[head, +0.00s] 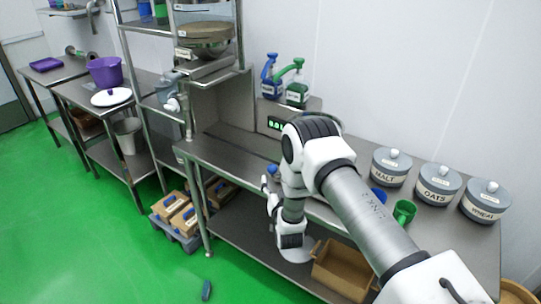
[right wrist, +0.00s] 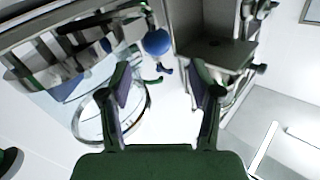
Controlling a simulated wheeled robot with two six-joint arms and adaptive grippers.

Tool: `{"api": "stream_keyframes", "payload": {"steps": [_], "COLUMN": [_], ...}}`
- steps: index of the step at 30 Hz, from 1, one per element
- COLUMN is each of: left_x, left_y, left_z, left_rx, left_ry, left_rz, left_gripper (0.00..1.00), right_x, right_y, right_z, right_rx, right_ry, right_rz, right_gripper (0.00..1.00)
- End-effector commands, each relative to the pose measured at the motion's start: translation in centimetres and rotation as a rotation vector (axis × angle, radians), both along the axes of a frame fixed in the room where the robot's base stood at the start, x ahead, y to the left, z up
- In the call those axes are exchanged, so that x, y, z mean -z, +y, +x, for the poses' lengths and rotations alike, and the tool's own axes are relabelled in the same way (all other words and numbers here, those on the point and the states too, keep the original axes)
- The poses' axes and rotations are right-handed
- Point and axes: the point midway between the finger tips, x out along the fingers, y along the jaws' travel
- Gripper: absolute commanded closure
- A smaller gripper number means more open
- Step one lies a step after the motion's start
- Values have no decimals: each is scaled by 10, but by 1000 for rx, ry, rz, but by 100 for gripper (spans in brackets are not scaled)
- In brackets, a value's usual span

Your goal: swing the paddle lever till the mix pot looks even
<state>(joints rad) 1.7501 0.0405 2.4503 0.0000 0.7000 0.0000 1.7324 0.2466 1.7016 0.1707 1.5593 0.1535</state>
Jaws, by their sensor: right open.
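My right gripper (head: 268,190) is in front of the steel bench, beside its front edge in the head view. In the right wrist view its two fingers (right wrist: 161,80) stand wide apart with nothing between them. A blue ball knob (right wrist: 157,42) shows just beyond the fingertips, apart from them; a blue knob (head: 272,169) also shows just above the gripper in the head view. It may be the paddle lever's knob. A clear round vessel with a metal rim (right wrist: 98,118), perhaps the mix pot, is left of the fingers. My arm hides much of this spot in the head view, and the mix cannot be judged.
Jars marked malt (head: 391,168), oats (head: 438,186) and wheat (head: 486,201) stand on the bench's right. A green cup (head: 404,212) is near its front edge.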

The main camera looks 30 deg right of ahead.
Motion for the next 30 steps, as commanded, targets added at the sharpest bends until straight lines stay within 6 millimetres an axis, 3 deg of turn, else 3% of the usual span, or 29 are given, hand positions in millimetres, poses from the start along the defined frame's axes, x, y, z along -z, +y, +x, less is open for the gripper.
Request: {"api": "stream_keyframes", "payload": {"steps": [5,15,23,24,29,30], "left_x": [-7,-20,-19,-19,-19,-19], "left_y": [0,0,0,0,0,0], "left_z": [0,0,0,0,0,0], "left_rx": [1,0,1,1,0,0], "left_ry": [1,0,0,0,0,0], "left_rz": [0,0,0,0,0,0], "left_gripper": [100,100,100,100,100,100], "right_x": [2,2,3,3,3,3], "right_y": [-6,-29,-30,-30,-30,-30], "right_z": [12,65,70,70,70,70], "right_rx": [0,0,-1,-1,-2,-2], "right_ry": [7,6,9,9,9,9], "right_rz": [-1,-2,0,0,-1,-1], "right_gripper": [37,37,37,40,97,100]}}
